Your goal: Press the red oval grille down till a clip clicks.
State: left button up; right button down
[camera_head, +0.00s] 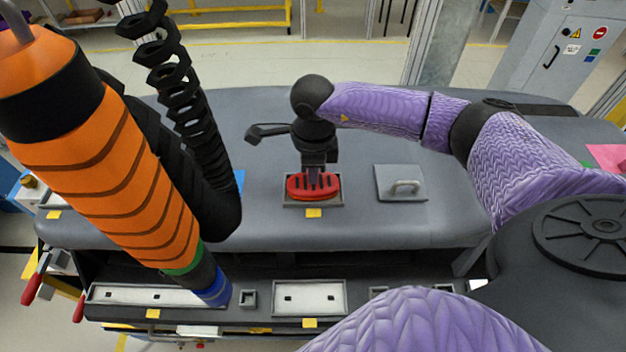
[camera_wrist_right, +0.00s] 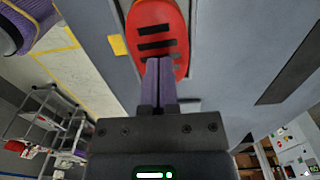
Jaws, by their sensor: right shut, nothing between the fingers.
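The red oval grille (camera_head: 300,188) has dark slots and sits in a grey rectangular frame (camera_head: 333,203) on the dashboard's top. My right gripper (camera_head: 318,184) comes down over it, shut and empty, with its fingertips at the grille's surface. In the right wrist view the closed fingers (camera_wrist_right: 158,70) overlap the near part of the red grille (camera_wrist_right: 155,25); whether they touch it, I cannot tell. Whether a clip is engaged is not visible. My left gripper does not show in either view.
A grey square plate with a handle (camera_head: 400,185) lies right of the grille. A yellow tag (camera_head: 313,213) is just in front of the frame. The grey dashboard top (camera_head: 370,228) is clear in front.

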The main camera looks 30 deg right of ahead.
jog(key=shift+s+f+b, duration=0.15)
jog(key=shift+f+b, duration=0.6)
jog(key=shift+b, duration=0.05)
dwell(2.1)
notch_tip(320, 180, up, 8)
jog(key=p, duration=0.6)
jog(key=shift+r, duration=0.2)
jog(key=shift+f, duration=0.1)
